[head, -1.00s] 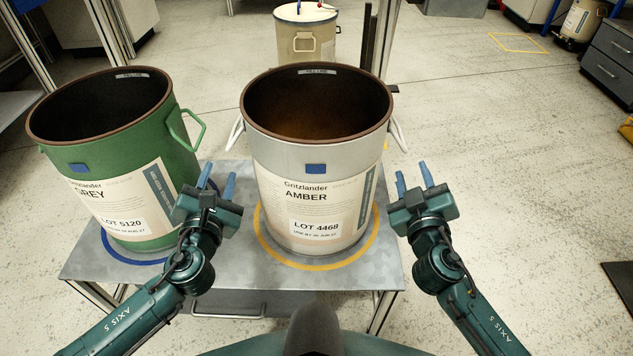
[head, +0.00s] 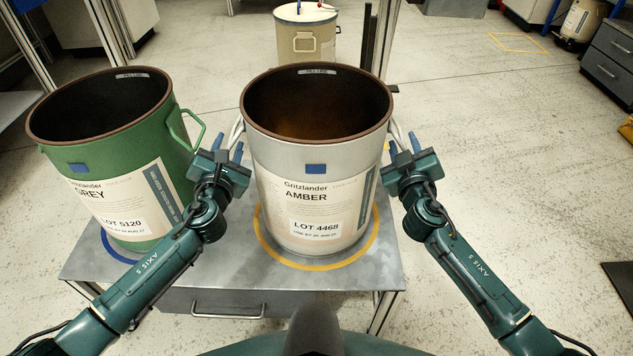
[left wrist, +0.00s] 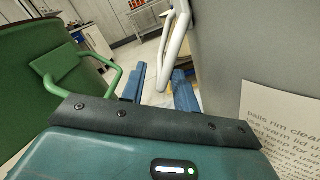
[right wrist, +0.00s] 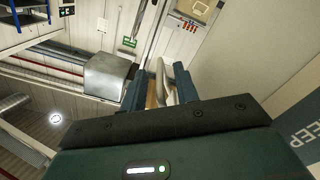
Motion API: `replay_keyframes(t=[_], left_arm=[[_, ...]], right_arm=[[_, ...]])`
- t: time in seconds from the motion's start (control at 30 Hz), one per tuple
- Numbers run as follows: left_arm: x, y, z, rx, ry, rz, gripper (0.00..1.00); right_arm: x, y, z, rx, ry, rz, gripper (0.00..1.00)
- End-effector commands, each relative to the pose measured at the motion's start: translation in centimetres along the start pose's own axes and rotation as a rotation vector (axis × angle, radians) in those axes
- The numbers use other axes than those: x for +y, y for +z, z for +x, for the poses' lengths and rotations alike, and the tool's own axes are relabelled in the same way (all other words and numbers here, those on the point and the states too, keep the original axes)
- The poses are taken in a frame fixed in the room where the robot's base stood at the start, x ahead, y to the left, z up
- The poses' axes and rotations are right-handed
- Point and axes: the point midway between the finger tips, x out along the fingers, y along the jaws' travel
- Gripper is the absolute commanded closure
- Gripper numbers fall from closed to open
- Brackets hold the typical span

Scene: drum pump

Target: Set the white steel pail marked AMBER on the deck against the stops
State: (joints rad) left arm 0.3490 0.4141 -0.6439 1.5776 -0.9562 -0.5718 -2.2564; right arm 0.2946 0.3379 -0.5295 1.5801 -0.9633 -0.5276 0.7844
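The white steel pail marked AMBER (head: 318,185) stands upright and open-topped inside a yellow ring on a grey table (head: 220,262). It has a loop handle on each side. My left gripper (head: 229,146) is at its left handle (left wrist: 177,42); the left wrist view shows the fingers open and apart, with the handle's lower end between them. My right gripper (head: 404,143) is at the right handle (right wrist: 166,84); the right wrist view shows the fingers open on either side of it. I cannot make out a deck with stops.
A green pail marked GREY (head: 120,165) stands close left of my left gripper, its handle (head: 190,128) facing it. A cream drum (head: 305,40) stands behind the table, near upright posts. The floor to the right is largely clear.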

Motion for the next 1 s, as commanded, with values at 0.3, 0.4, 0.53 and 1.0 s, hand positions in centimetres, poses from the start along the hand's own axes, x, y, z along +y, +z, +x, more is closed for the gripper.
replay_keyframes(t=[0.3, 0.4, 0.53, 1.0], left_arm=[[-0.01, -0.02, -0.04, 0.000, 0.000, 0.000, 0.96], [0.00, -0.02, -0.04, 0.000, 0.000, 0.000, 1.00], [0.01, -0.03, -0.04, 0.001, 0.000, 0.000, 1.00], [0.03, -0.05, -0.03, 0.001, 0.000, -0.001, 1.00]], right_arm=[[0.01, 0.01, -0.03, 0.000, 0.000, 0.000, 0.96], [0.02, 0.01, -0.03, 0.000, 0.000, 0.000, 1.00], [0.03, 0.01, -0.03, 0.000, 0.001, 0.000, 1.00], [0.06, 0.04, -0.02, -0.001, 0.001, 0.001, 1.00]])
